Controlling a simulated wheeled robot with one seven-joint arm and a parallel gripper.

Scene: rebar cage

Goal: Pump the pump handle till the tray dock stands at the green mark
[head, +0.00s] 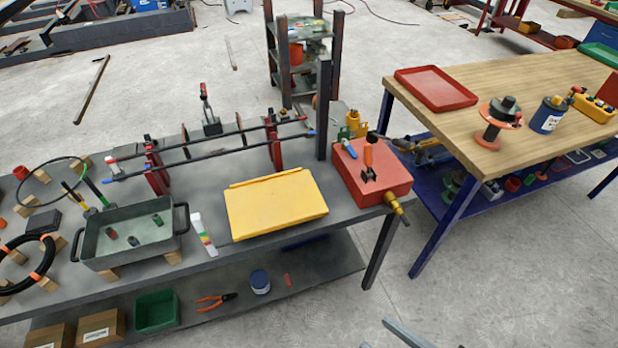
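A red box (372,172) stands at the right end of the grey bench. An upright lever with an orange part, which looks like the pump handle (369,157), rises from its top, and a brass fitting (397,208) sticks out at its front right corner. Left of it is a flat yellow platform (275,205), probably the tray dock, slightly tilted in the picture; its height above the bench is hard to tell. A white strip with coloured bands (203,236), one of them green, stands left of the platform; I cannot tell which band the platform is level with. My gripper is not in view.
A grey tub (130,238) with small items is on the bench's left. A rod rack (210,148) and a dark post (323,108) are behind the platform. A wooden table (535,75) with a red tray (436,89) is at right. Floor in front right is mostly clear.

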